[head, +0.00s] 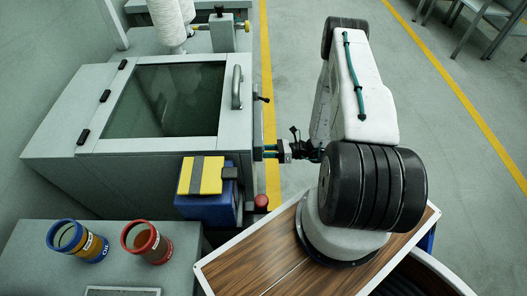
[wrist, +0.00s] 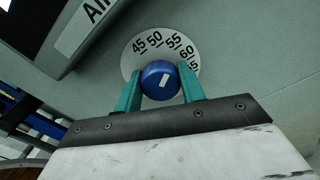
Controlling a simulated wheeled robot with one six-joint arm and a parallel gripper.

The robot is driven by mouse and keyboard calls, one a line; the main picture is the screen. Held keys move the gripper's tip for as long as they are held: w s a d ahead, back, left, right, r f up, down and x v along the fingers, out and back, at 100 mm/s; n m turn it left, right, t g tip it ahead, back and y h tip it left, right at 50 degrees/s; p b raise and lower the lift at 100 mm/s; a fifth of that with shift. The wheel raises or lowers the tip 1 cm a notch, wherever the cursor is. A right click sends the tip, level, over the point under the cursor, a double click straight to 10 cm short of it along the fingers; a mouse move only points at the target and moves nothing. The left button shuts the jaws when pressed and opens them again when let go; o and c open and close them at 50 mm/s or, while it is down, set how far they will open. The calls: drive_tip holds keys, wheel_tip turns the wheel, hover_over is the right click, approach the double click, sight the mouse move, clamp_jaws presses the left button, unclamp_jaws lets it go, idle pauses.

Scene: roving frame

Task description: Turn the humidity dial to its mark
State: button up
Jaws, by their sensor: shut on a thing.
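The humidity dial is a round blue knob (wrist: 160,82) with a short white pointer line, in the wrist view. It sits on a white scale plate (wrist: 133,58) printed 45, 50, 55, 60 and a partly hidden 65. The pointer tilts up and right, roughly towards 55 to 60; I cannot read it exactly. No separate target mark is clear on the scale. My gripper (wrist: 160,76) is shut on the knob, one teal finger on each side. In the head view my gripper (head: 271,151) is at the right side of the grey cabinet (head: 105,162); the dial is hidden there.
A label plate (wrist: 88,22) is at the upper left in the wrist view. In the head view, a blue and yellow box (head: 207,207) and a red button (head: 261,201) are near my arm. Two cups, blue-rimmed (head: 77,240) and red-rimmed (head: 146,242), stand lower left. Floor behind my arm is clear.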

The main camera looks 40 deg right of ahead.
drive_tip(key=m, duration=1.2)
drive_tip(key=shift+f, duration=0.1)
idle(0.4)
drive_tip(key=o, duration=1)
drive_tip(key=v, duration=0.8)
drive_tip(key=shift+w, duration=0.1)
